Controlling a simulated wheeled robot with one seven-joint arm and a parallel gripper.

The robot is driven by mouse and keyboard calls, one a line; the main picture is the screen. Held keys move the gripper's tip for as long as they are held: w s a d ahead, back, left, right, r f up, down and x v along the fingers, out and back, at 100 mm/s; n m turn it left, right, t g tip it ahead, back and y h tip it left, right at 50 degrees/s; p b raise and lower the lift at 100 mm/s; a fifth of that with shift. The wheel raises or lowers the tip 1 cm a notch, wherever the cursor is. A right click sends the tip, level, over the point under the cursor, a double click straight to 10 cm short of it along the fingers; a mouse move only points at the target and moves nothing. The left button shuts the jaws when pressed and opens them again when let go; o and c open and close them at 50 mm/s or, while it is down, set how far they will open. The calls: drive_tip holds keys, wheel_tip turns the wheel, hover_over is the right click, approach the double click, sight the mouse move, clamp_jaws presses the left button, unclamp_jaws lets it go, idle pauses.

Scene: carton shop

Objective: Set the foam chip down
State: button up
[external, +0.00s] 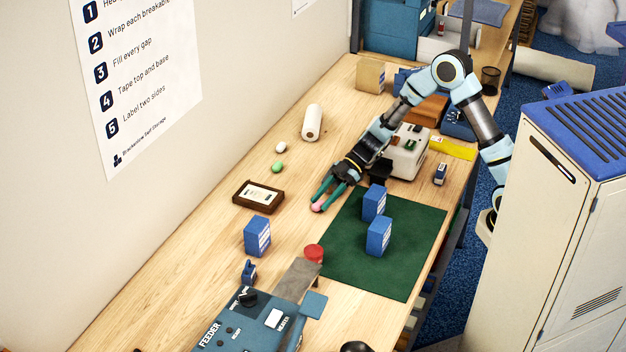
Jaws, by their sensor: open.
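A small pink foam chip (317,207) is at the tips of my gripper (322,199), near the left corner of the green mat. My gripper points down toward the table with its green fingers open, one on either side of the chip. The chip appears to rest on the wooden table, though the fingers partly hide it and contact is too small to tell. A green chip-like piece (278,167) and a white one (281,147) lie apart on the table, farther back to the left.
The green mat (350,269) holds two blue boxes (374,203) (379,236). Another blue box (257,236), a red round item (314,253), a framed brown tray (258,196) and a paper roll (312,123) stand around. A blue feeder machine (250,322) fills the front.

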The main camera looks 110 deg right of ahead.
sight(321, 200)
drive_tip(key=b+v, duration=0.1)
drive_tip(key=v, duration=0.3)
drive_tip(key=shift+d+f, duration=0.1)
wheel_tip(321, 200, up, 7)
drive_tip(key=shift+w+r+b, duration=0.25)
drive_tip(key=shift+b, duration=0.2)
